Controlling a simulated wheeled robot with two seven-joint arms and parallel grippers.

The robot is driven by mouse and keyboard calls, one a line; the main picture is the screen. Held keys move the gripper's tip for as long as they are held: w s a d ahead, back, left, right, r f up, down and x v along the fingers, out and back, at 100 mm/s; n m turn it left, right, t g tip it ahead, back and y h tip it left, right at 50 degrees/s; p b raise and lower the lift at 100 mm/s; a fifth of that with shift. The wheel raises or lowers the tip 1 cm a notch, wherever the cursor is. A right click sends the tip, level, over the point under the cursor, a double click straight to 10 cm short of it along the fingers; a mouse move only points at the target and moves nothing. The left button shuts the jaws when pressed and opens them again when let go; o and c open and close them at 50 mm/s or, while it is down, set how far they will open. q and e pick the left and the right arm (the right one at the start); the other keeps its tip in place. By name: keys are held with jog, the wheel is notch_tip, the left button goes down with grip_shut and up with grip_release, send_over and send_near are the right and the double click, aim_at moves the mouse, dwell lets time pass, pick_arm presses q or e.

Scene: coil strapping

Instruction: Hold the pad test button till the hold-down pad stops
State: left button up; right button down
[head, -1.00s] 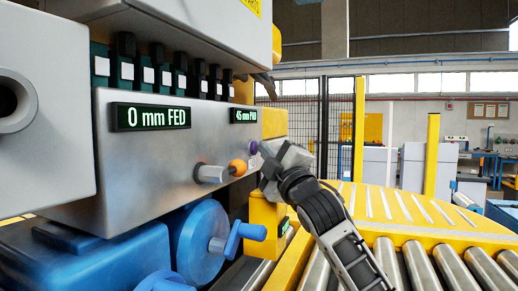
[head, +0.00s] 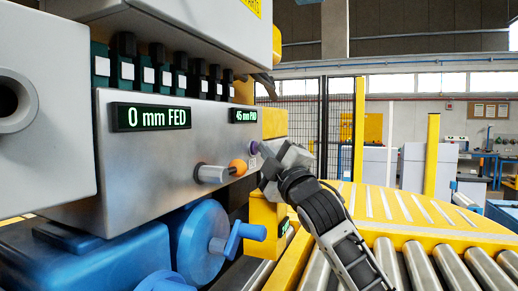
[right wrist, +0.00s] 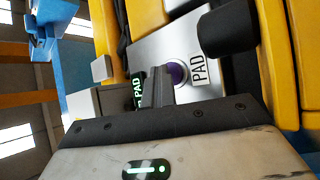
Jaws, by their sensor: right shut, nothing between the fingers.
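The purple pad test button (head: 254,147) is on the right end of the grey control panel (head: 140,165). It also shows in the right wrist view (right wrist: 176,73), beside a plate reading PAD (right wrist: 199,69). My right gripper (head: 264,151) is shut and empty, its fingertips close in front of the button. In the right wrist view the closed fingers (right wrist: 157,88) partly overlap the button; I cannot tell if they touch it. The pad display (head: 245,116) reads 45 mm PAD. I cannot make out the hold-down pad. My left gripper is not in view.
A blue handwheel (head: 203,243) is below the panel. The feed display (head: 150,117) reads 0 mm FED. A yellow roller conveyor (head: 420,232) lies to the right.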

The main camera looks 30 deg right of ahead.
jog(key=shift+f, duration=0.3)
jog(key=shift+s+d+r, duration=0.1)
jog(key=shift+s+d, duration=0.4)
jog(key=shift+s, duration=0.05)
jog(key=shift+s+d, duration=0.4)
jog(key=shift+s+d+r+b, duration=0.1)
jog(key=shift+s+d+b, duration=0.05)
jog(key=shift+s+d, duration=0.6)
jog(key=shift+s+d+b, duration=0.15)
jog(key=shift+s+d, duration=0.35)
jog(key=shift+s, duration=0.3)
